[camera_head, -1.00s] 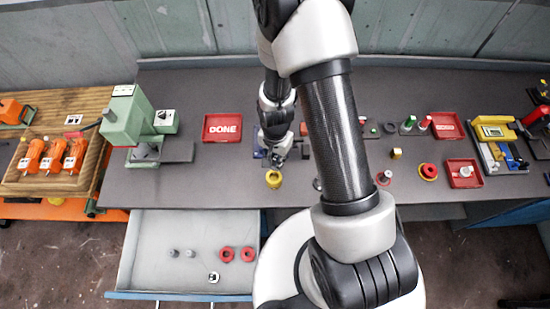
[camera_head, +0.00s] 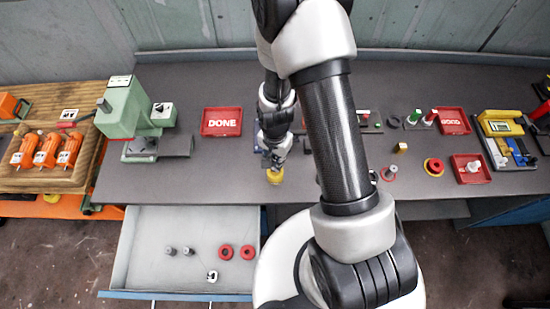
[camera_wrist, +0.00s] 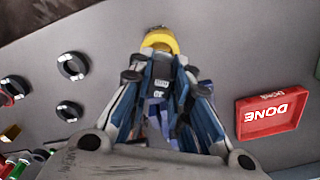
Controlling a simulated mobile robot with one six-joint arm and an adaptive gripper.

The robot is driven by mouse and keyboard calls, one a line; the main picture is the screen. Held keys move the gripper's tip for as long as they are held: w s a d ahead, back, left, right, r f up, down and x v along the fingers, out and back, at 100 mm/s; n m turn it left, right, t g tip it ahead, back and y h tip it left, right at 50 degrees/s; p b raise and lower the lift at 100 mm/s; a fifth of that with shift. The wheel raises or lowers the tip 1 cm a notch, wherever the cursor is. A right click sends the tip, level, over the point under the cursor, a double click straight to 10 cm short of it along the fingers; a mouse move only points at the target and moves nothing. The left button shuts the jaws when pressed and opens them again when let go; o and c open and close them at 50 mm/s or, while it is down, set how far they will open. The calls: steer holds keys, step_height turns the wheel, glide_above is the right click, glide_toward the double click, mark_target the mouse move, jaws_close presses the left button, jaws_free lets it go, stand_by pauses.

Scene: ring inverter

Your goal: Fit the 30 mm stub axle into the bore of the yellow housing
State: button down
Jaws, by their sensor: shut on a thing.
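The yellow housing (camera_head: 275,180) stands on the grey bench in front of the DONE tray, and its top edge is partly covered by my gripper (camera_head: 274,160). It also shows in the wrist view (camera_wrist: 160,36), just beyond the fingertips. My gripper is shut and points down at the housing from directly above. A small grey piece, which I take for the stub axle (camera_wrist: 160,47), shows between the fingertips at the housing. Most of it is hidden by the fingers, and I cannot tell whether its end is inside the bore.
The red DONE tray (camera_head: 221,122) lies behind and left of the housing. A green press (camera_head: 130,112) stands further left. An open drawer (camera_head: 140,250) with small parts juts out below. Red trays and loose rings lie at the right, beyond my arm.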

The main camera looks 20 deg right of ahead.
mark_target(275, 159)
steer(key=shift+f+b, duration=0.35)
steer(key=shift+f, duration=0.35)
steer(key=shift+f+b, duration=0.15)
steer(key=shift+b, duration=0.4)
stand_by(1.4)
steer(key=shift+f+b, duration=0.35)
steer(key=shift+f+b, duration=0.95)
steer(key=shift+f, duration=0.1)
steer(key=c, duration=1.4)
jaws_free()
step_height(275, 159, up, 12)
